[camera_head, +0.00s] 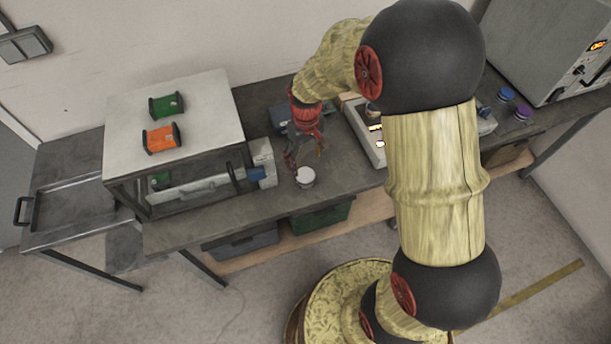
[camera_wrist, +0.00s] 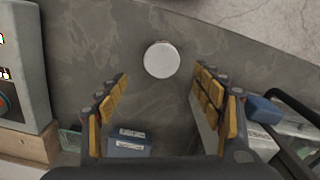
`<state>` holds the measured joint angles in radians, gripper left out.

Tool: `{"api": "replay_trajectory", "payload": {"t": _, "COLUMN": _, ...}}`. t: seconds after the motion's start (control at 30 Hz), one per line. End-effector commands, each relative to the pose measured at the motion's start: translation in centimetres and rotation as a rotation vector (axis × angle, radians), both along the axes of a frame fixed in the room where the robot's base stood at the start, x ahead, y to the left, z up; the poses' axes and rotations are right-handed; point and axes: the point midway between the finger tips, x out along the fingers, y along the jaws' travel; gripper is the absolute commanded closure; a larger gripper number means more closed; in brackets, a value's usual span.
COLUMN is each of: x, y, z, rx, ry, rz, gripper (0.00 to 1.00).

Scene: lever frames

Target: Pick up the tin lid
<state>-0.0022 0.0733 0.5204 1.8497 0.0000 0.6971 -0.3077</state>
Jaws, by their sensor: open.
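The tin lid is a round, pale disc (camera_wrist: 161,60) on the dark bench top in the wrist view, near the bench's edge. In the head view the pale disc (camera_head: 305,175) shows as the top of a small round thing near the front edge. My gripper (camera_wrist: 160,88) is open in the wrist view, with its yellow-padded fingers wide apart. The disc shows beyond the fingertips, between their lines, and nothing is between the fingers. In the head view my gripper (camera_head: 305,160) is just behind and above the disc.
A grey-topped frame (camera_head: 200,125) with green (camera_head: 166,105) and orange (camera_head: 161,138) spools stands left. A blue-handled lever (camera_wrist: 262,108) is close to my right finger in the wrist view. A blue box (camera_wrist: 129,143) lies between the fingers' bases, lower down. A panel device (camera_wrist: 22,70) is at left.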

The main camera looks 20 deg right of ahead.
Motion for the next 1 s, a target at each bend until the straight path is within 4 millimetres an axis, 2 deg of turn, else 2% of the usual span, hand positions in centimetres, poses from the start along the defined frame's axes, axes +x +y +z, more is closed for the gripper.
{"api": "replay_trajectory", "payload": {"t": 0.2, "x": -0.2, "y": 0.0, "z": -2.3, "rx": 0.000, "ry": 0.003, "rz": 0.005, "gripper": 0.33}}
{"api": "replay_trajectory", "payload": {"t": 0.37, "x": -0.2, "y": 0.1, "z": -3.4, "rx": 0.000, "ry": 0.002, "rz": 0.005, "gripper": 0.33}}
{"api": "replay_trajectory", "payload": {"t": 0.63, "x": -0.5, "y": 0.2, "z": -7.2, "rx": 0.000, "ry": 0.003, "rz": 0.005, "gripper": 0.33}}
{"api": "replay_trajectory", "payload": {"t": 0.9, "x": -0.4, "y": 0.2, "z": -7.6, "rx": 0.000, "ry": 0.001, "rz": 0.004, "gripper": 0.33}}
{"api": "replay_trajectory", "payload": {"t": 1.0, "x": -0.4, "y": 0.2, "z": -7.6, "rx": 0.000, "ry": 0.001, "rz": 0.004, "gripper": 0.37}}
